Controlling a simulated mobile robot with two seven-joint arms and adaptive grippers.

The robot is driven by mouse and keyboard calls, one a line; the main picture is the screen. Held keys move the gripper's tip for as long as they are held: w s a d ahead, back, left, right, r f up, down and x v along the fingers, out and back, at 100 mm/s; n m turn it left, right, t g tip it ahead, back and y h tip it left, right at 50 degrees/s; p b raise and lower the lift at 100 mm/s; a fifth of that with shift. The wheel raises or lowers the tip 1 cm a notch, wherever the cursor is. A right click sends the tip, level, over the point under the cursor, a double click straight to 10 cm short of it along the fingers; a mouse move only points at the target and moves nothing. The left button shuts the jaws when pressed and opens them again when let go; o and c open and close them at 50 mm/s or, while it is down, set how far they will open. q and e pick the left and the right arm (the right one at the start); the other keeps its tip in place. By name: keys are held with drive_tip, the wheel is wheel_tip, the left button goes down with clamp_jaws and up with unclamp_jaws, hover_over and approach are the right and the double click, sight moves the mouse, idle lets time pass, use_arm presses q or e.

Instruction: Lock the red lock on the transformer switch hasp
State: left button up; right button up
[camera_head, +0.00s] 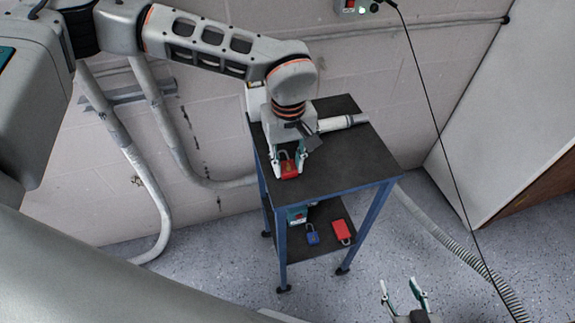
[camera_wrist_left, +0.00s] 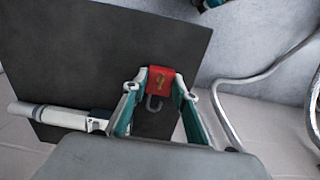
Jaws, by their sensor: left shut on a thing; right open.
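My left gripper (camera_head: 289,172) is shut on the red lock (camera_head: 289,167) over the front left part of the cart's dark top. In the left wrist view the red lock (camera_wrist_left: 162,78) sits between the fingertips, with its metal shackle (camera_wrist_left: 154,103) pointing back toward the gripper. I cannot tell whether the shackle is open, or whether the lock touches the top. My right gripper (camera_head: 404,292) is open and empty at the bottom right, apart from the cart. I cannot make out a transformer switch hasp in either view.
The blue-framed cart (camera_head: 345,165) stands by the wall. A white cylindrical tool (camera_head: 341,122) lies on its top, behind the lock. The lower shelf holds a blue padlock (camera_head: 312,235) and a red item (camera_head: 341,230). A grey hose (camera_head: 450,245) runs along the floor at right.

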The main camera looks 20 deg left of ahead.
use_arm(q)
drive_tip(key=shift+r+p, duration=1.15)
drive_tip(key=shift+r, duration=0.55)
drive_tip(key=shift+r+p, duration=0.85)
drive_tip(key=shift+r, duration=0.45)
